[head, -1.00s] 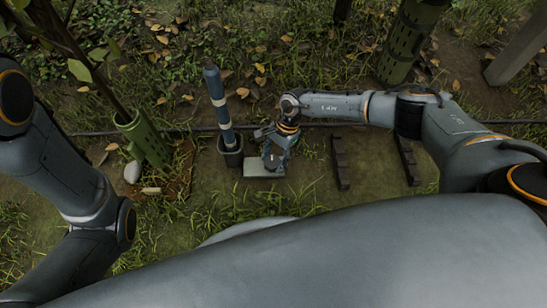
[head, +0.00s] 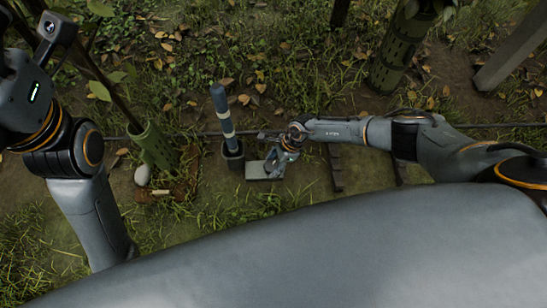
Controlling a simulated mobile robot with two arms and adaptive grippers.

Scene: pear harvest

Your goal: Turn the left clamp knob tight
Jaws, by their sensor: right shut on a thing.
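My right gripper (head: 277,164) points down over a pale grey block (head: 256,171) on the ground. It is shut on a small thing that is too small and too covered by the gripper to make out. A blue-grey post with light bands (head: 224,118) stands in a black socket (head: 233,156) just left of the gripper. I cannot pick out a clamp knob at this size. My left arm stands at the left edge with its wrist at the upper left; its fingers are outside the picture.
A green perforated tree guard (head: 154,150) stands left of the post, with a pale stone (head: 142,176) beside it. Another green guard (head: 401,55) and a grey post (head: 512,52) stand at the upper right. A dark hose (head: 190,134) crosses the ground. Dark strips (head: 336,170) lie right of the gripper.

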